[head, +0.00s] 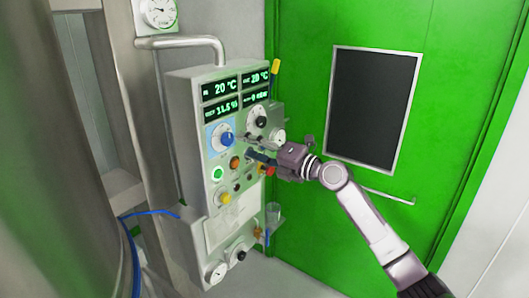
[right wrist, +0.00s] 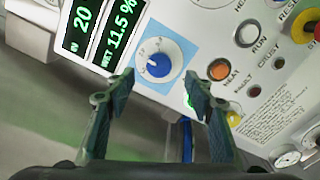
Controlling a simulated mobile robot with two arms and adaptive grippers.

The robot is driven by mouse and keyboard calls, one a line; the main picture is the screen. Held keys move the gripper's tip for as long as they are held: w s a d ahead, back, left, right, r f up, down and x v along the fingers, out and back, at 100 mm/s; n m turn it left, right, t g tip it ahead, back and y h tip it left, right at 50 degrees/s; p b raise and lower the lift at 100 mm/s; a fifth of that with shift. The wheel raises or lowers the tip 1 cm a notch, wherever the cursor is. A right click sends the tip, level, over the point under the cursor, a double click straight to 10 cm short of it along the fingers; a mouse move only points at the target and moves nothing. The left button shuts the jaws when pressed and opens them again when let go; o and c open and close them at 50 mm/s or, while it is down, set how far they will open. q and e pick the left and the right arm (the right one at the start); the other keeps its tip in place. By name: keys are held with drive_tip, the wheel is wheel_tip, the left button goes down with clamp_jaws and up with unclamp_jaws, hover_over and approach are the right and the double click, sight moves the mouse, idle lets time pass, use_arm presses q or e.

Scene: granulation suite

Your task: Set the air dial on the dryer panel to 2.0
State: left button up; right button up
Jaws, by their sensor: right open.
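The dryer panel (head: 225,150) is a pale grey box with several dials, buttons and green displays. A blue knob (head: 227,139) with a white scale sits on a light blue square at its left side. In the right wrist view the blue knob (right wrist: 157,65) lies just beyond and between the fingertips, with no contact visible. I cannot read its label or setting. A black knob (head: 261,122) sits on another dial at the upper right. My right gripper (head: 250,155) is open and empty, in front of the panel; its fingers show in the right wrist view (right wrist: 158,90). My left gripper is not in view.
An orange button (right wrist: 219,69) and other buttons lie right of the blue knob. The displays (right wrist: 103,32) are to its left. A green door (head: 440,75) with a dark window stands behind the panel. A large steel vessel (head: 45,190) fills the left.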

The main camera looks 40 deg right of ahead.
drive_tip(key=shift+v, duration=2.9)
